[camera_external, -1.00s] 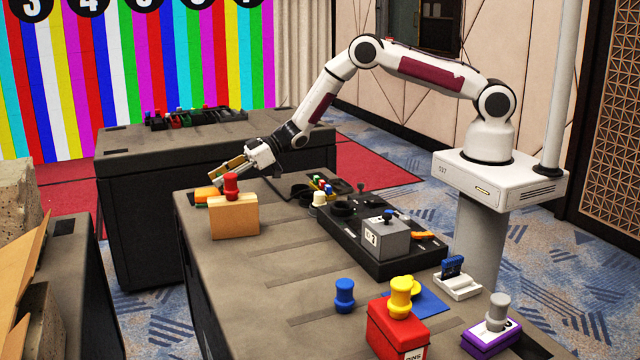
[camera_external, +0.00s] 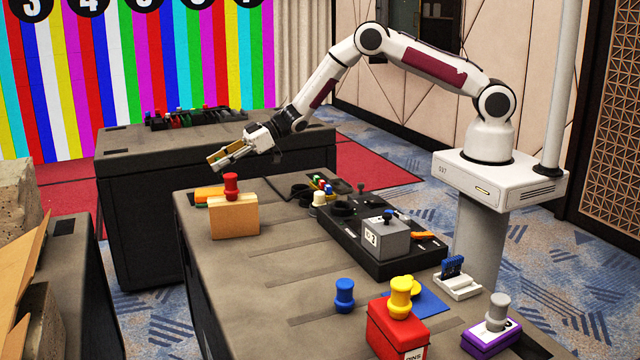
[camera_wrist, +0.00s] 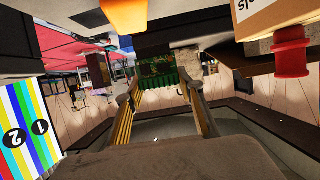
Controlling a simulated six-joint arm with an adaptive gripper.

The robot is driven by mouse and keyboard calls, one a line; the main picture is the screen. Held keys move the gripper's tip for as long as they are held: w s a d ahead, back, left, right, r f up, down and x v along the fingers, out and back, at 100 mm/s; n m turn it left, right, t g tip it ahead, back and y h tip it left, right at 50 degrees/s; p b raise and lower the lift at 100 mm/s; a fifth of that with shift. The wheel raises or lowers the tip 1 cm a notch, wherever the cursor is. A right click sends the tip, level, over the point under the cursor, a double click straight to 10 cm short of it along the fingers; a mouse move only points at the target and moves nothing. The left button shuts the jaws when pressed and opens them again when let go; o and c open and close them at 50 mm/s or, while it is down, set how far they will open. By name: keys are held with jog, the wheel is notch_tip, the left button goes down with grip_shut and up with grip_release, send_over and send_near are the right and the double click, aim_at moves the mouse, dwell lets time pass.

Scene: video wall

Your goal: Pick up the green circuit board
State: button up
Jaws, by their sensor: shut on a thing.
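My gripper (camera_external: 230,157) is raised above the far left end of the near table, up and behind the tan box with the red knob. In the wrist view its two yellow-lined fingers (camera_wrist: 160,84) close on the green circuit board (camera_wrist: 155,74), a dark green piece with a lighter green edge between the tips. In the external view the board cannot be made out clearly between the fingers.
The tan box (camera_external: 235,222) with a red knob (camera_external: 231,186) stands below, an orange block (camera_external: 207,195) behind it. A black console (camera_external: 345,227) with a grey box lies to the right. A second table (camera_external: 205,150) stands behind.

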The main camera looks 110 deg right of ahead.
aim_at(213, 172)
jog(key=shift+r, duration=2.5)
jog(key=shift+r, duration=0.15)
jog(key=shift+f, duration=3.15)
jog(key=shift+f, duration=0.1)
jog(key=shift+f, duration=1.75)
jog(key=shift+f, duration=0.15)
